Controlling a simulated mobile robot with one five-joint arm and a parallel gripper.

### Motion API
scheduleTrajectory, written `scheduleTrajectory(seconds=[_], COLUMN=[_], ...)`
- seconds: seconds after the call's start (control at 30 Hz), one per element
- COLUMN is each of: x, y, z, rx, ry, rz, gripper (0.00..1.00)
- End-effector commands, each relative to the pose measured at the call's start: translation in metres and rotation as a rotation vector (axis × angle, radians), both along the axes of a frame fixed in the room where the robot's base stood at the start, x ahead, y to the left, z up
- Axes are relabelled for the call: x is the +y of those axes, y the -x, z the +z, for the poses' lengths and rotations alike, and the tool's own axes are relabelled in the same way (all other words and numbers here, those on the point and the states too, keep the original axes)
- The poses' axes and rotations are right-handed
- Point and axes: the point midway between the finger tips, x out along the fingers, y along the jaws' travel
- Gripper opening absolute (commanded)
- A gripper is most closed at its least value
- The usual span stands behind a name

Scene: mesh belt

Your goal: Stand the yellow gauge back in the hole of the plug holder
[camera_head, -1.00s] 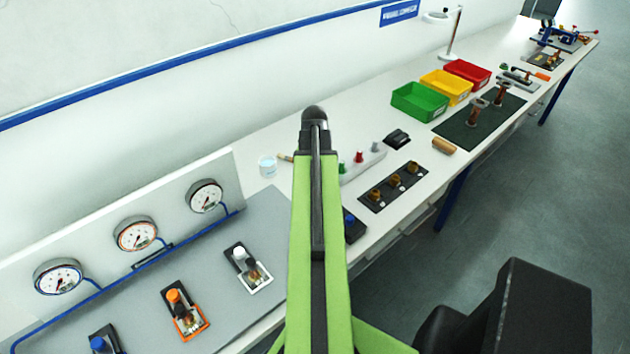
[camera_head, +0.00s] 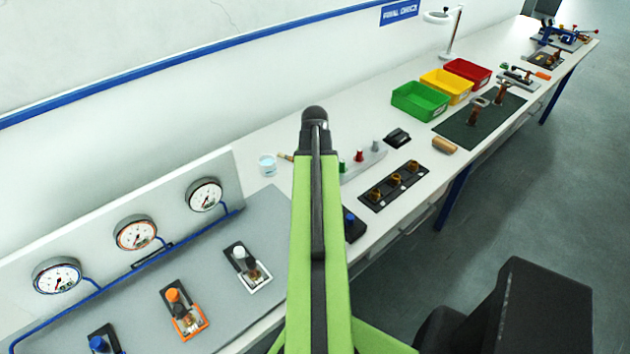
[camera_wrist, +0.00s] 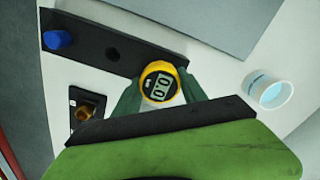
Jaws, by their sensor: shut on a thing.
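The yellow gauge (camera_wrist: 160,84), round with a small digital display, is in the wrist view. My gripper (camera_wrist: 160,92) is shut on it, with a green finger on either side. The black plug holder (camera_wrist: 85,45) lies just left of the gauge, with a blue plug (camera_wrist: 58,40) at its far left and an open dark hole (camera_wrist: 113,54) near its middle. The gauge's face covers part of the holder's right end; its lower part is hidden. In the head view the holder (camera_head: 354,226) shows beside my green arm, which hides the gauge and gripper.
A white cup with bluish contents (camera_wrist: 273,92) stands right of the gripper; it also shows in the head view (camera_head: 267,165). A black block with a brass fitting (camera_wrist: 88,104) lies below the holder. A grey rail with coloured knobs (camera_head: 362,160) and a gauge panel (camera_head: 110,210) flank my arm.

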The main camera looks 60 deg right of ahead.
Motion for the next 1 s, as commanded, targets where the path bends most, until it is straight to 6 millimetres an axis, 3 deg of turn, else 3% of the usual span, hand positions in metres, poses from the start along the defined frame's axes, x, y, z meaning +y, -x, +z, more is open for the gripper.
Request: scheduleTrajectory(seconds=[1.0], x=[0.0], y=[0.0], z=[-0.027], rx=[0.0], ry=[0.0], rz=[0.0], gripper=[0.0])
